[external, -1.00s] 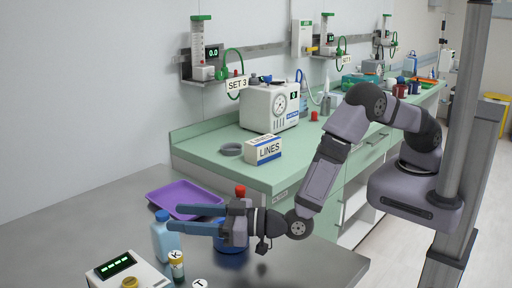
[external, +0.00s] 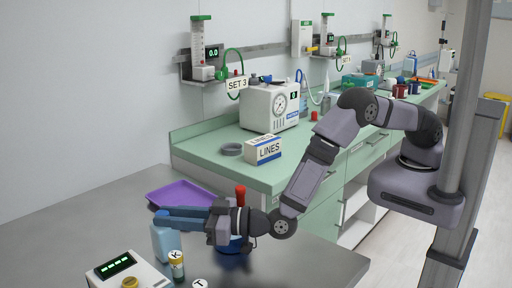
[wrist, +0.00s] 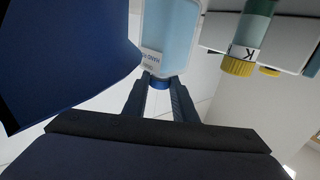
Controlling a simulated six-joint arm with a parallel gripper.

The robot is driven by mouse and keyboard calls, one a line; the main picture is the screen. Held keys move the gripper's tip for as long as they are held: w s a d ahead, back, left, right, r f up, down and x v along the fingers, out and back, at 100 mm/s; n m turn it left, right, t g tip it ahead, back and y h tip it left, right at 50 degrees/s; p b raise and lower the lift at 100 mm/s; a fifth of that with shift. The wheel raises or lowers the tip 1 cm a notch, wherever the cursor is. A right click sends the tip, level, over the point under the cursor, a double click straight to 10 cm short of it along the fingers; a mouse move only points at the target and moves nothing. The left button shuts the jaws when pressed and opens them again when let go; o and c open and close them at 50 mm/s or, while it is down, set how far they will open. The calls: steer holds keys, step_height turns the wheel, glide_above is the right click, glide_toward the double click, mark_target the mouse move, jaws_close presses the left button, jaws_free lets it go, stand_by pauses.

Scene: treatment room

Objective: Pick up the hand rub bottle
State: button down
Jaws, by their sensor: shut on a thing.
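The hand rub bottle (external: 165,243) is a light blue bottle standing at the left on the grey metal table. In the wrist view the bottle (wrist: 170,35) shows its white label upside down, with its blue cap between my fingertips. My gripper (external: 165,220) reaches in from the right and is shut on the bottle at the cap. The fingers hide the cap in the external view. In the wrist view both fingers of my gripper (wrist: 160,90) flank the cap. I cannot see any gap under the bottle.
A small vial marked K (external: 177,266) stands just right of the bottle, near a white device with a green display (external: 120,268). A purple tray (external: 170,193) lies behind. A blue container (external: 233,246) is under my wrist. A red-topped object (external: 240,195) shows behind my gripper.

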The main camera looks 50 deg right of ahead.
steer(key=shift+a+r, duration=0.1)
steer(key=shift+r, duration=0.15)
step_height(320, 180, up, 10)
steer(key=p, duration=0.5)
steer(key=shift+p, duration=0.35)
steer(key=shift+f, duration=0.1)
